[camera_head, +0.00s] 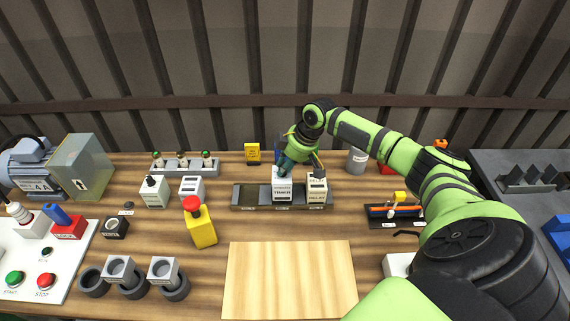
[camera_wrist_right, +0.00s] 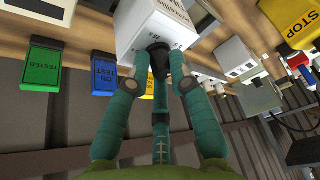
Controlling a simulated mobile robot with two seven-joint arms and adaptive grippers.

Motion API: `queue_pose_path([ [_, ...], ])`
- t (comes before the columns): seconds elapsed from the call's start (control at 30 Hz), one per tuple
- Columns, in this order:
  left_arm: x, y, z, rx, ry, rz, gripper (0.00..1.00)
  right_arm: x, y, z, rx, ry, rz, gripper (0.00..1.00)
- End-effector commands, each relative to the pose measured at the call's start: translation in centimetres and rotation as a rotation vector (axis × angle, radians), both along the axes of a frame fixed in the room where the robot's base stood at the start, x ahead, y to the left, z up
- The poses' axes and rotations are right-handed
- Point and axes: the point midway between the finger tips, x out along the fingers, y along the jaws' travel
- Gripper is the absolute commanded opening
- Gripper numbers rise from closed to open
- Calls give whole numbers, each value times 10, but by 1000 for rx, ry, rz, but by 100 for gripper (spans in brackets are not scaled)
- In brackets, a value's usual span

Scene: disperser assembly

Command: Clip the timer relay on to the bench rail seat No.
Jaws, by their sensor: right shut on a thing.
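The timer relay (camera_head: 282,190), a white box marked TIMER, stands upright at the middle of the dark bench rail (camera_head: 245,197). I cannot tell whether it is fully seated. My right gripper (camera_head: 286,166) reaches it from above and behind and is shut on its top part. In the right wrist view the teal fingers (camera_wrist_right: 157,80) close around a dark knob (camera_wrist_right: 160,52) on the white timer relay (camera_wrist_right: 145,22). A cream box marked RELAY (camera_head: 317,190) stands on the rail just right of it. My left gripper is not in view.
The left part of the rail is bare. A pale wooden board (camera_head: 290,280) lies in front. A yellow block with a red button (camera_head: 200,225) stands left. A grey cylinder (camera_head: 357,160) and a yellow card (camera_head: 252,153) stand behind. My right arm covers the right side.

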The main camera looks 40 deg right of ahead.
Motion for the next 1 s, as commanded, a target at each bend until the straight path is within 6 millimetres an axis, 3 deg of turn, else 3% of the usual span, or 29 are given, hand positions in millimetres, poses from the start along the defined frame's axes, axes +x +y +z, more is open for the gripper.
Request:
queue_pose_path([
  [1.0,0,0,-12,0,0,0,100,1,0,-18,1,-3,1,0],
])
